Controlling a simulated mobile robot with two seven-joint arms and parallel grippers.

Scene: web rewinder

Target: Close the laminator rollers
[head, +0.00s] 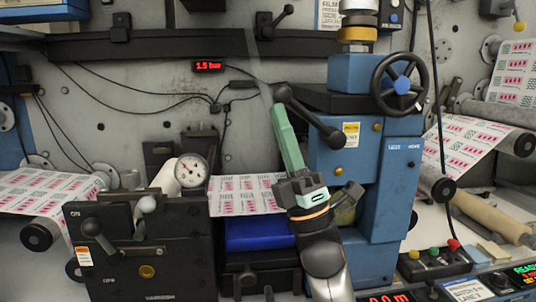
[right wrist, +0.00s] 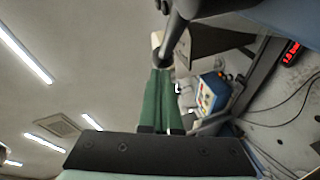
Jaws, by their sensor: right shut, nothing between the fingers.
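The blue laminator unit (head: 345,192) stands right of centre, with a black handwheel on top and a yellow tag on its face. A black lever (head: 305,112) with a round knob at each end sits at its upper left and slants down to the right. My right gripper (head: 279,110) points up with its green fingers shut and empty. Its tips are close to the lever's upper knob; I cannot tell if they touch. In the right wrist view the fingers (right wrist: 160,100) end near a dark rod and knob (right wrist: 172,40). My left gripper is not in view.
A black unit (head: 140,250) with a pressure gauge (head: 192,170) and its own lever stands at the left. A printed web (head: 245,190) runs behind my right arm. A red display (head: 208,66) reads 1.5 bar. A control panel (head: 435,262) with buttons lies at lower right.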

